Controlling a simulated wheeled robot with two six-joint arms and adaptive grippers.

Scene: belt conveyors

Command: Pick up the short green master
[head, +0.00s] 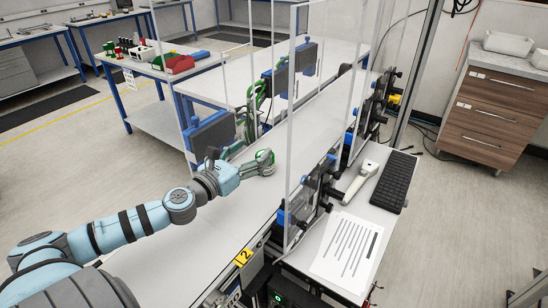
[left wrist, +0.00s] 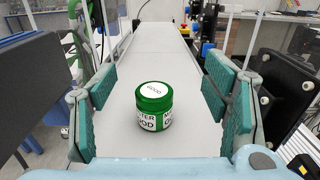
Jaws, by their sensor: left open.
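The short green master (left wrist: 153,108) is a small green jar with a white lid disc and a white label partly reading "GOOD". It stands upright on the white conveyor belt (left wrist: 150,50) in the left wrist view. My left gripper (left wrist: 155,98) is open, with its teal finger pads on either side of the jar and a visible gap on each side. In the head view, the gripper (head: 262,164) is low over the belt, and a bit of green (head: 266,155) shows between its fingers. My right gripper is not in view.
A clear panel (head: 303,130) and blue-and-black brackets line the belt's right side. A side shelf holds a scanner (head: 361,180), a keyboard (head: 394,182) and a printed sheet (head: 346,249). A dark screen (head: 212,137) stands left of the gripper. The belt beyond the jar is clear.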

